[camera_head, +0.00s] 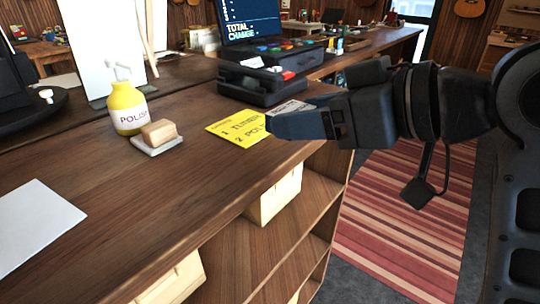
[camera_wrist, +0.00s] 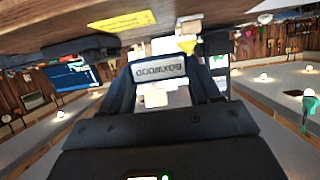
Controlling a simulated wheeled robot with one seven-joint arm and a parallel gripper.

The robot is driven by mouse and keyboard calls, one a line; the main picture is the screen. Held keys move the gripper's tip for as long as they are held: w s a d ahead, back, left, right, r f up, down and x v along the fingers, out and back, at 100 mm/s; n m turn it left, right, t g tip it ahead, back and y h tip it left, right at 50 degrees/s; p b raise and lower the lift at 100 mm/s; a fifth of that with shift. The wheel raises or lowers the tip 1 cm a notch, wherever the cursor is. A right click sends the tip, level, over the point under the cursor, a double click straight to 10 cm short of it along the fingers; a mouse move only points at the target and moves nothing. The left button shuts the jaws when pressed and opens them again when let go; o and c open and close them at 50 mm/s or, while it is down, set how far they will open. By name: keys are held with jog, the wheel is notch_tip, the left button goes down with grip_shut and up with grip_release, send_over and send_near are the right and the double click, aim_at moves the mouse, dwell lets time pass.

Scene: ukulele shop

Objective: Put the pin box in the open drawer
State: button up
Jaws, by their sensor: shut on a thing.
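My gripper (camera_head: 285,122) reaches in from the right above the counter's front edge, shut on a small box with a pale printed label. The box is mostly hidden by the fingers in the head view; its label (camera_head: 290,108) shows just behind them. In the wrist view the label (camera_wrist: 160,68) sits between the two fingers, its lettering upside down. No open drawer is clear. A black, low tray-like unit (camera_head: 250,91) stands in front of the till, and pale wooden bins (camera_head: 277,197) sit in the shelves below the counter; I cannot tell if either is the drawer.
A yellow note (camera_head: 238,128) lies left of my gripper. A yellow polish bottle (camera_head: 127,108) and a tan block on a pale pad (camera_head: 158,135) stand farther left. A white sheet (camera_head: 35,225) lies at far left. The counter's front middle is bare.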

send_over(265, 174)
notch_tip(265, 174, down, 3)
jog(key=shift+f, duration=2.2)
jog(key=shift+f, duration=0.1)
jog(key=o, duration=1.3)
jog(key=shift+r, duration=0.2)
jog(key=v, duration=1.2)
jog(key=shift+b, duration=0.35)
